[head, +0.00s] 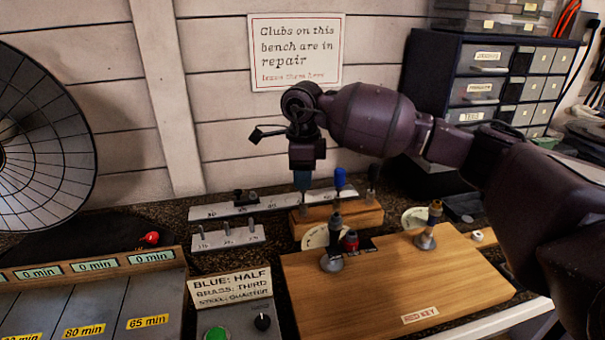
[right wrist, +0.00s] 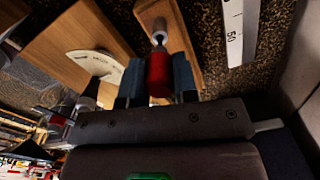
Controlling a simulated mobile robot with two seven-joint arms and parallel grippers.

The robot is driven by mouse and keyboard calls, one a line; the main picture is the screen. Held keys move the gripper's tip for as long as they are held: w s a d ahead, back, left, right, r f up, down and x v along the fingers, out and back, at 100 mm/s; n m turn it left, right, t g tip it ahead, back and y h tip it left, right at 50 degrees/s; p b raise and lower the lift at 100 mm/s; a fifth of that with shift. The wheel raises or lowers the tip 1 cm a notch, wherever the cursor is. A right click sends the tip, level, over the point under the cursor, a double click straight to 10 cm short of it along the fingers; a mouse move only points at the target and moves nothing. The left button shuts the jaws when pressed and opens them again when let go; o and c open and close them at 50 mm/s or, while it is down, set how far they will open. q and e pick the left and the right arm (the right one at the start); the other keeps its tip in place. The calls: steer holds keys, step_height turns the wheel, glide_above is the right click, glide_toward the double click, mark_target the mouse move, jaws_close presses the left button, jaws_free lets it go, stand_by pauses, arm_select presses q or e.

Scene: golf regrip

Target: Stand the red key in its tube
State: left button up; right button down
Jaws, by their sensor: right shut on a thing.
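My right gripper (head: 303,183) points down at the left end of a small wooden rack (head: 343,219). In the right wrist view its blue fingers (right wrist: 158,80) are shut on the red key (right wrist: 159,72), of which the red handle shows. A pale metal piece (right wrist: 159,38) shows at the key's far end, against the wooden rack (right wrist: 155,12). I cannot tell whether it is the key's shaft or the tube, or whether the key is inside. In the head view the fingers hide the key. My left gripper is not in view.
A numbered steel strip (head: 270,204) lies behind.

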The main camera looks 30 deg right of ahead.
steer(key=shift+f, duration=0.45)
steer(key=c, duration=0.8)
jaws_free()
step_height(320, 180, up, 9)
steer(key=shift+r, duration=0.95)
